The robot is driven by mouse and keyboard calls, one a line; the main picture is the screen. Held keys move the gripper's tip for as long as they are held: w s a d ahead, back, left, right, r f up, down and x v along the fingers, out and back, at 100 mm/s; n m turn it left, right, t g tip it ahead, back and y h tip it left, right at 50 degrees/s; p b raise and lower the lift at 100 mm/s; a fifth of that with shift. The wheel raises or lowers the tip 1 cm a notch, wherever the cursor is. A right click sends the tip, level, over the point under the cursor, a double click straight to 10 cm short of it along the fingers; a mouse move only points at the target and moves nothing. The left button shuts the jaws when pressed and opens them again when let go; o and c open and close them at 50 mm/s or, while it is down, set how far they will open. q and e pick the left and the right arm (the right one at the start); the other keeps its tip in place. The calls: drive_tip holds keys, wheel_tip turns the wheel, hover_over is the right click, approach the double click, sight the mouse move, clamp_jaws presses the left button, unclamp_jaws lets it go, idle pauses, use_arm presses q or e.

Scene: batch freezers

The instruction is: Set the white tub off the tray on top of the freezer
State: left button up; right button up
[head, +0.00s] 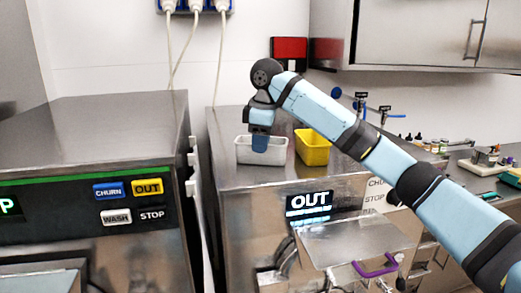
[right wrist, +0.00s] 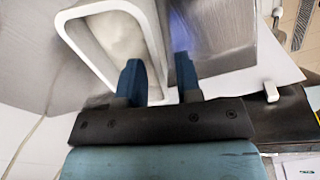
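The white tub (head: 247,156) stands upright on the steel top of the right-hand freezer (head: 222,178), near its front left corner. It also shows in the right wrist view (right wrist: 68,30), with pale contents inside. My right gripper (head: 260,145) points down at the tub. In the right wrist view my right gripper (right wrist: 160,80) has its two blue fingers apart, one over the tub's inside and one outside, with the tub's wall between them. A gap shows between the wall and the outer finger. My left gripper is out of view.
A yellow tub (head: 313,150) stands just right of the white tub. A metal shelf (head: 355,240) sticks out from the freezer's front, near a purple handle (head: 376,268). Another freezer (head: 90,130) stands at left across a narrow gap. Taps and small bottles are at right.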

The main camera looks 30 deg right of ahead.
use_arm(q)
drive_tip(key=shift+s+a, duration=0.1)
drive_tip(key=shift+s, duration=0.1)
use_arm(e)
wheel_tip(320, 180, up, 10)
drive_tip(key=s, duration=0.1)
drive_tip(key=shift+s, duration=0.2)
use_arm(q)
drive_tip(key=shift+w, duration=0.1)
use_arm(e)
drive_tip(key=shift+d, duration=0.1)
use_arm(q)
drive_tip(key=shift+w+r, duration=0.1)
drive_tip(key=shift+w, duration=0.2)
use_arm(e)
drive_tip(key=shift+f, duration=0.1)
